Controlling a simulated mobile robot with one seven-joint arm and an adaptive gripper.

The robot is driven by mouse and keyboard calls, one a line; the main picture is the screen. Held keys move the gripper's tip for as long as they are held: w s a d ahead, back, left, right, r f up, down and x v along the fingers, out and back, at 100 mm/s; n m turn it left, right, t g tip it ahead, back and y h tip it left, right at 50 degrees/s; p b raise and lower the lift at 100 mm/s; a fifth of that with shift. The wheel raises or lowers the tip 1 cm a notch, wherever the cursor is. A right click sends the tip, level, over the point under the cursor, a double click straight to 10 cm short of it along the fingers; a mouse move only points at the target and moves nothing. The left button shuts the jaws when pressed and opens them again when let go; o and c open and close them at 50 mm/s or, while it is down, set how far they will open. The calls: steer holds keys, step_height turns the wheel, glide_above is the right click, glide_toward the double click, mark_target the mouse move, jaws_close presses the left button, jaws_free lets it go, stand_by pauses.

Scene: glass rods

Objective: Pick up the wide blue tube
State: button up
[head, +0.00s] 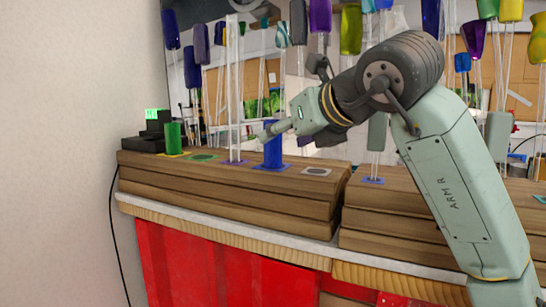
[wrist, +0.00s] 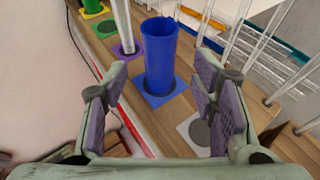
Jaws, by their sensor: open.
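The wide blue tube (head: 273,144) stands upright on a blue square pad on the wooden block in the head view. In the wrist view the blue tube (wrist: 159,57) stands ahead of my gripper, with its open top rim visible. My gripper (wrist: 160,85) is open, with one padded finger at the left and one at the right. The tube appears between the fingers' lines but beyond them, and nothing is held. In the head view my gripper (head: 267,132) is at the tube's upper part; whether it touches cannot be told.
A thin clear rod on a purple pad (head: 234,162) stands left of the tube. A green tube (head: 173,137) stands farther left. A pale pad with a grey circle (wrist: 197,132) is empty on the near side. More clear rods (wrist: 241,30) stand to the right in the wrist view.

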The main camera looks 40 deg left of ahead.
steer(key=p+x, duration=0.1)
steer(key=x, duration=0.4)
steer(key=shift+w+a+f+p, duration=0.1)
steer(key=shift+a+f+p, duration=0.15)
steer(key=shift+a+p, duration=0.1)
steer(key=shift+c, duration=0.2)
steer(key=shift+d, duration=0.1)
jaws_close()
step_height(320, 180, up, 20)
steer(key=p, duration=0.2)
step_height(320, 180, up, 8)
steer(key=p, duration=0.6)
glide_above(278, 140)
steer(key=a, duration=0.2)
steer(key=shift+w+d, duration=0.15)
steer(key=shift+w, duration=0.15)
